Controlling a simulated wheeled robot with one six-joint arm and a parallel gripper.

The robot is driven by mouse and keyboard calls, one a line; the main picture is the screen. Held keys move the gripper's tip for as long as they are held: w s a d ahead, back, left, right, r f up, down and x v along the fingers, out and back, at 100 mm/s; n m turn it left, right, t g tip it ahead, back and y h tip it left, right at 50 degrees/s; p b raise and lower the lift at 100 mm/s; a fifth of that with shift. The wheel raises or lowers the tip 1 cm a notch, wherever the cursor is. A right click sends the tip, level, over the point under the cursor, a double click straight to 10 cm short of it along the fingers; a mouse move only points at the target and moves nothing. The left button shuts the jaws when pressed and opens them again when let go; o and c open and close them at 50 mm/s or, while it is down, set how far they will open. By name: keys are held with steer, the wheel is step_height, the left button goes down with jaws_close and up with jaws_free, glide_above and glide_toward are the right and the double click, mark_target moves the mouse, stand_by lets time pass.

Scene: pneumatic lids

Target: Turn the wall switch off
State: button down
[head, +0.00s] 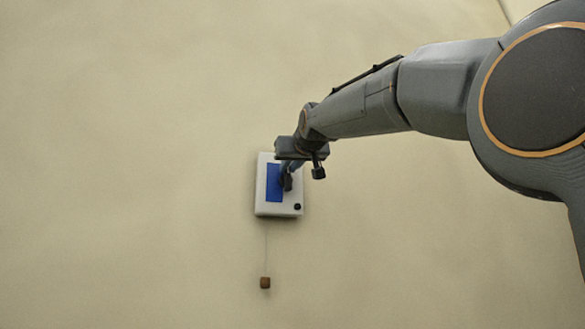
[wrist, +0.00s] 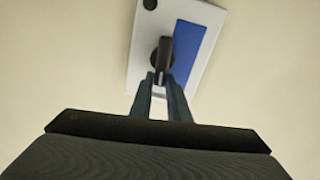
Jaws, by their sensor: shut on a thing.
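The wall switch is a white box (head: 276,209) on the wall with a blue panel (head: 272,184) and a small black button (head: 297,206) at its lower right corner in the head view. In the wrist view the box (wrist: 144,50) appears turned round, with the blue panel (wrist: 192,48) on the right. A black knob (wrist: 162,54) stands out beside the panel. My gripper (wrist: 160,82) is shut on the near end of the knob. In the head view my gripper (head: 286,181) covers most of the knob.
A brown block (head: 265,283) hangs on a thin cord below the box. The plain beige wall (head: 120,150) around the box is clear. A wall corner edge shows at the top right.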

steer(key=n, duration=0.3)
steer(key=a+n+b, duration=0.1)
steer(key=n, duration=0.1)
steer(key=f+n, duration=0.1)
steer(key=n, duration=0.2)
steer(key=shift+s+a+n+b, duration=0.25)
steer(key=shift+a+n+b, duration=0.05)
steer(key=shift+a, duration=0.1)
steer(key=n, duration=0.3)
steer(key=f+n, duration=0.1)
steer(key=shift+s+a+n, duration=0.1)
steer(key=shift+a+n, duration=0.15)
steer(key=shift+n, duration=0.05)
steer(key=shift+f+n, duration=0.2)
steer(key=shift+n, duration=0.7)
steer(key=shift+f+n, duration=0.2)
steer(key=shift+n, duration=0.7)
steer(key=c, duration=1.7)
jaws_free()
steer(key=shift+a, duration=0.1)
steer(key=shift+f, duration=0.1)
